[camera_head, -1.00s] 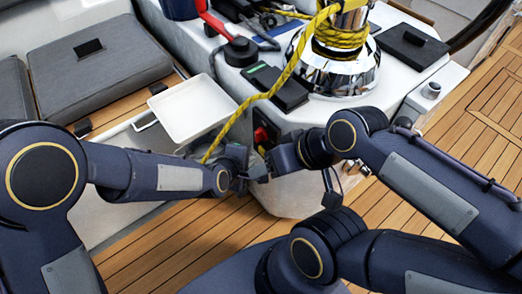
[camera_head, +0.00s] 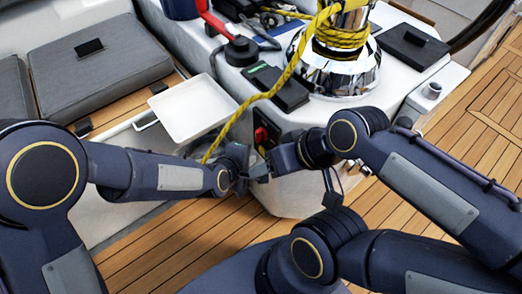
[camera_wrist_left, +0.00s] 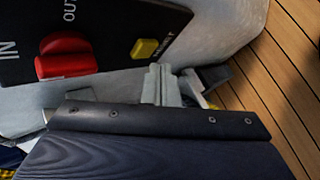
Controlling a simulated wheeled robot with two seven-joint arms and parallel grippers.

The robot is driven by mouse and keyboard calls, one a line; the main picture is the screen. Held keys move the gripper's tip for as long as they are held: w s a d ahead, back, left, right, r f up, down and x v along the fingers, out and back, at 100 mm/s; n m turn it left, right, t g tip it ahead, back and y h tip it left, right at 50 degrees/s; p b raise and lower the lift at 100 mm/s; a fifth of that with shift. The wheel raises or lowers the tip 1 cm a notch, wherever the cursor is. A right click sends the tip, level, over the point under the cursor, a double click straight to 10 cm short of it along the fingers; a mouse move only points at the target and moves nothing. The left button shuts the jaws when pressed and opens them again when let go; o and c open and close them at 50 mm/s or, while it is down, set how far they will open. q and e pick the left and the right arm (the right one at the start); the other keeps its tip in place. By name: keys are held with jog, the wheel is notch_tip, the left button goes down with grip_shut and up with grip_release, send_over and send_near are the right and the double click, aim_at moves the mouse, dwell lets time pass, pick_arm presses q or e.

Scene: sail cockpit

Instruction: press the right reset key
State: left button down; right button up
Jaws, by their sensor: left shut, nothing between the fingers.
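The black switch panel (camera_wrist_left: 100,30) fills the upper left of the left wrist view, with a red switch (camera_wrist_left: 66,55) and a yellow key (camera_wrist_left: 148,48). The printing "IN" and "OUT" appears turned. In the head view, the red switch (camera_head: 262,136) shows on the white pedestal's side. I cannot tell for certain which key is the right reset key. My left gripper (camera_head: 256,166) is shut and empty, just below the panel; its grey fingers (camera_wrist_left: 162,84) appear below the yellow key in the wrist view. Contact is not visible. My right arm ends close beside it; its fingers are not discernible.
A chrome winch (camera_head: 338,72) with yellow rope (camera_head: 255,97) stands on the white pedestal (camera_head: 300,204). A white tray (camera_head: 193,108) is at the left beside grey cushions (camera_head: 98,68). Wooden deck (camera_head: 475,130) lies open at the right.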

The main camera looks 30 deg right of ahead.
pick_arm(q)
jog(key=shift+d, duration=0.1)
dwell(0.4)
jog(key=shift+d, duration=0.3)
jog(key=shift+d, duration=0.45)
dwell(0.6)
jog(key=shift+a, duration=0.1)
jog(key=shift+a+b, duration=0.4)
jog(key=shift+a, duration=0.35)
